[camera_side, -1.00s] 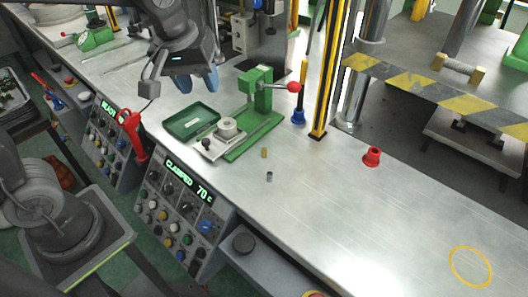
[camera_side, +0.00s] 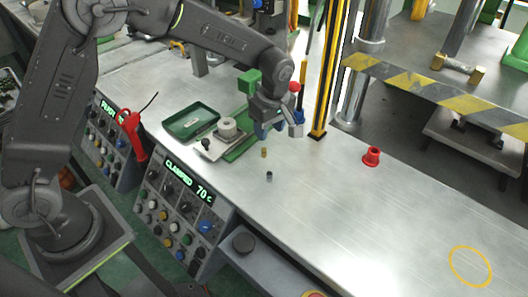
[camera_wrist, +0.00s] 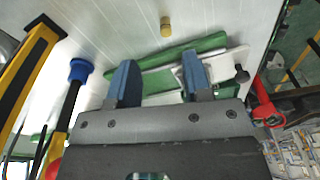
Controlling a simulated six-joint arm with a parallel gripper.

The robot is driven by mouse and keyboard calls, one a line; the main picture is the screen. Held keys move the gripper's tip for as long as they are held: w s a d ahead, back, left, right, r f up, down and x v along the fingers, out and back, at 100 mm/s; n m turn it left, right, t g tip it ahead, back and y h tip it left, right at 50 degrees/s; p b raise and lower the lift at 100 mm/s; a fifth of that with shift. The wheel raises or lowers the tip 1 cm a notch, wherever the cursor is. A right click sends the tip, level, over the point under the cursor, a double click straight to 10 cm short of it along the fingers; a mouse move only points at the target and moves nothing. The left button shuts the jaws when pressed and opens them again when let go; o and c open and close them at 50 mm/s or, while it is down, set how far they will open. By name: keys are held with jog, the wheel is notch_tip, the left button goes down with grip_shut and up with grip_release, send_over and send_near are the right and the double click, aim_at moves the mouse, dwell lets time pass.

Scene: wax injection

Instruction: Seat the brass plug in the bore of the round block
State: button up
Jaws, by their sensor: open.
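The brass plug (camera_side: 264,152) stands upright on the steel bench in the side view. It also shows at the top of the wrist view (camera_wrist: 166,27), beyond my fingertips. The round pale block (camera_side: 228,127) sits on a light plate beside the green clamp; its bore is too small to make out. My gripper (camera_side: 270,130) is open and empty, above the bench just behind the plug and to the right of the block. Its blue fingers are spread in the wrist view (camera_wrist: 160,72). The block is not clearly visible there.
A green tray (camera_side: 176,132) lies left of the block. The green clamp (camera_side: 249,82) is partly hidden by my arm. A small dark cylinder (camera_side: 269,176) stands in front of the plug. A red cup-like piece (camera_side: 372,156) is to the right.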

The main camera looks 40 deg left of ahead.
aim_at(264, 149)
notch_tip(264, 149, down, 3)
jog(key=shift+a+r, duration=0.1)
jog(key=shift+a, duration=0.05)
jog(key=shift+s+a+f, duration=0.1)
jog(key=shift+a+f, duration=0.05)
jog(key=shift+f, duration=0.75)
jog(key=shift+s+a+f, duration=0.1)
jog(key=shift+a+f, duration=0.1)
jog(key=shift+f, duration=0.65)
jog(key=shift+s+a+f, duration=0.1)
jog(key=shift+a+f, duration=0.05)
jog(key=shift+f, duration=0.75)
jog(key=shift+c, duration=0.2)
grip_shut()
